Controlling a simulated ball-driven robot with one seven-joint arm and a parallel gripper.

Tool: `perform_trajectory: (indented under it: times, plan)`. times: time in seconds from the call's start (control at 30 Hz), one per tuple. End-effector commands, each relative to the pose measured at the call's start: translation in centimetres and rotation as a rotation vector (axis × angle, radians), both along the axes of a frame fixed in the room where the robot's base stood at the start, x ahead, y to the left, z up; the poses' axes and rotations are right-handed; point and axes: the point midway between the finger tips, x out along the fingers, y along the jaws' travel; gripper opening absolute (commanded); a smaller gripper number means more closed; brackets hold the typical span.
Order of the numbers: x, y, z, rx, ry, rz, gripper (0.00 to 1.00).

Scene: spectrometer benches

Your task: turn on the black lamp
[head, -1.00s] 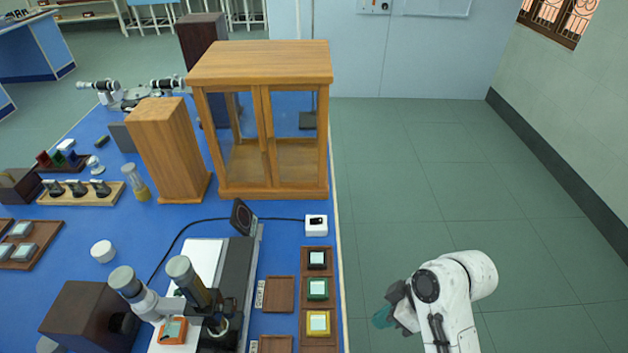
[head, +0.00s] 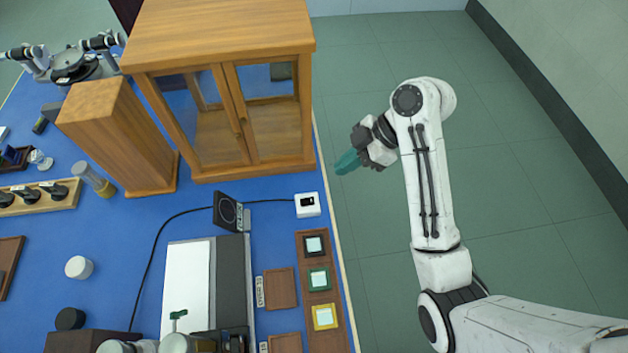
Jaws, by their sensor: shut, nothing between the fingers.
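The black lamp appears to be the upright black square plate with a round dark face (head: 228,212), standing at the far end of a dark grey rail. Its face shows no glow. A black cable runs from it to a white switch box (head: 307,204) with a small dark rocker near the bench's right edge. My gripper (head: 347,162), with teal fingertips, is shut and empty. In the picture it is above and right of the switch box, past the bench edge and apart from it. Nothing hides the box.
A wooden glass-doored cabinet (head: 219,92) stands behind the lamp, with a tall wooden block (head: 120,137) at its left. A brown tray of framed squares (head: 321,263) lies in front of the switch box. Green floor at the right is free.

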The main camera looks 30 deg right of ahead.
Motion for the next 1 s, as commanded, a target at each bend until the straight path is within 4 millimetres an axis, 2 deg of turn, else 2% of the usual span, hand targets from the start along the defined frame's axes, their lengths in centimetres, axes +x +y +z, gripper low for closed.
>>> perform_trajectory:
  times: [0.47, 0.77, 1.0]
  plan:
    - [0.1, 0.1, -0.2, 0.001, -0.003, 0.005, 0.0]
    - [0.9, 2.3, -3.0, 0.002, 0.003, 0.005, 0.0]
    - [2.1, 5.0, -6.7, 0.002, 0.002, 0.005, 0.0]
